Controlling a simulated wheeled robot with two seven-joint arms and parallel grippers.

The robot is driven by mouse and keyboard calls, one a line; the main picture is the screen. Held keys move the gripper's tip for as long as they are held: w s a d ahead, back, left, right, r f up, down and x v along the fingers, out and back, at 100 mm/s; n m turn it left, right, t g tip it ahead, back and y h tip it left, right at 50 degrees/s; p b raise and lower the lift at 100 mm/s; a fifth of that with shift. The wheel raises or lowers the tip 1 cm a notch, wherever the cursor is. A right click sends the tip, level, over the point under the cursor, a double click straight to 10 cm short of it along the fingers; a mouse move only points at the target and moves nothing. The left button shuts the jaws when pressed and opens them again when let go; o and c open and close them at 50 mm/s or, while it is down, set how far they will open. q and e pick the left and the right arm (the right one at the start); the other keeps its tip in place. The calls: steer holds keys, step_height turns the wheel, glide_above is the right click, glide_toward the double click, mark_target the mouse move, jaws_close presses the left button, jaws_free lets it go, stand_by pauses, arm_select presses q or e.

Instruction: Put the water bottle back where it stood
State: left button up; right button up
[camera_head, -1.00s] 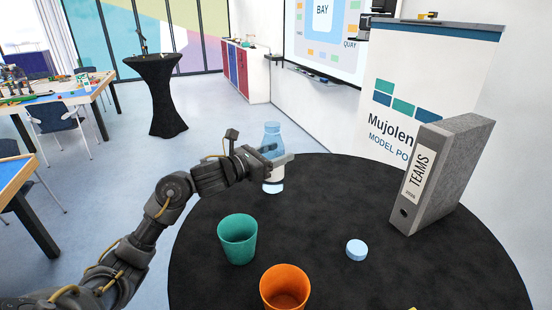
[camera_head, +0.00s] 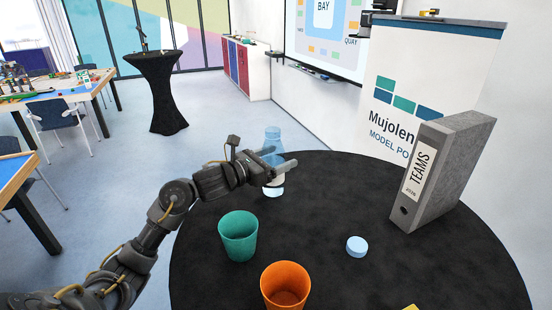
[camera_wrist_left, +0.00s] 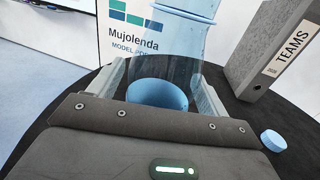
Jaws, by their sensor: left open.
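The water bottle (camera_head: 273,135) is clear and bluish with a pale band, and looks upright at the far left edge of the round black table (camera_head: 330,190). My left gripper (camera_head: 281,166) is open, with its fingers on either side of the bottle's middle and partly hiding it. In the left wrist view, the bottle (camera_wrist_left: 185,40) rises between the two fingers of my left gripper (camera_wrist_left: 160,92). Whether a finger touches it, I cannot tell. My right gripper is not in view.
A green cup (camera_head: 238,237) and an orange cup (camera_head: 285,287) stand nearer on the table. A light blue disc (camera_head: 356,246) lies right of them. A grey TEAMS binder (camera_head: 445,170) stands at the right. The table's middle is clear.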

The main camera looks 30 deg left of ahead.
arm_select(q)
steer(key=shift+r, duration=0.1)
steer(key=shift+s+a, duration=0.1)
steer(key=shift+s, duration=0.05)
steer(key=b+v, duration=0.6)
steer(key=v, duration=0.5)
steer(key=shift+s, duration=0.35)
